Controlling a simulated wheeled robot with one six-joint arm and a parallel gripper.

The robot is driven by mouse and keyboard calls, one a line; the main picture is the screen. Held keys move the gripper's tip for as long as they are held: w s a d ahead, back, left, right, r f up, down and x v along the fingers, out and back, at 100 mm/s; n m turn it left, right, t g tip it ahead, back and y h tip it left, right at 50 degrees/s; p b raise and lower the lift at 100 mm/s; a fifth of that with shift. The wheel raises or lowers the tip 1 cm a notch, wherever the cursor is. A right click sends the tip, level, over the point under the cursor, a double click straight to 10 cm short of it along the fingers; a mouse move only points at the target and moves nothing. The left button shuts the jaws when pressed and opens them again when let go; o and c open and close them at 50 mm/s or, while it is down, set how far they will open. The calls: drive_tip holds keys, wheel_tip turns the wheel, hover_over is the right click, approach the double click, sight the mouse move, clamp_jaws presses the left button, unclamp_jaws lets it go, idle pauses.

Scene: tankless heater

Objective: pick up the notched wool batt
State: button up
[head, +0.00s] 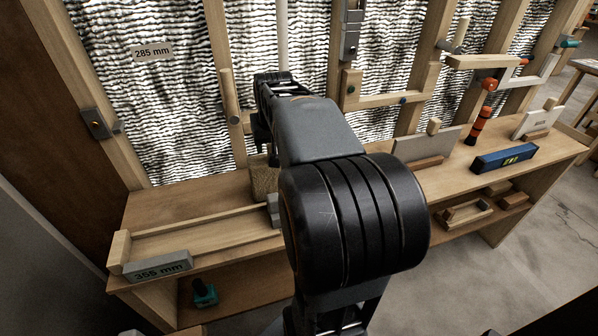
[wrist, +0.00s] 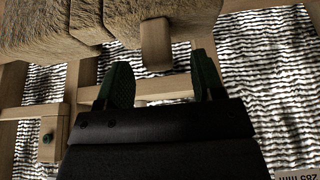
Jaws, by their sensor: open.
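The wool batt is a brown, fibrous block. In the head view a small part of it (head: 264,181) shows on the bench, with my arm hiding the rest. In the wrist view its rough surface (wrist: 115,20) spans the top, and a rounded wooden grip (wrist: 156,48) sticks out from it. My gripper (wrist: 161,62) is open, its two green-padded fingers spread with the grip between their tips. Clear space shows on both sides of the grip. I cannot tell how deep the grip sits between the fingers.
Wall studs (head: 235,115) and wavy striped wall filling stand behind the bench. A wooden measuring trough (head: 200,236) with a 355 mm label lies at the left. A lower shelf (head: 245,284) is below.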

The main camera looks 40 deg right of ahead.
drive_tip(key=shift+x, duration=1.8)
drive_tip(key=shift+d, duration=0.1)
clamp_jaws()
drive_tip(key=shift+r, duration=0.25)
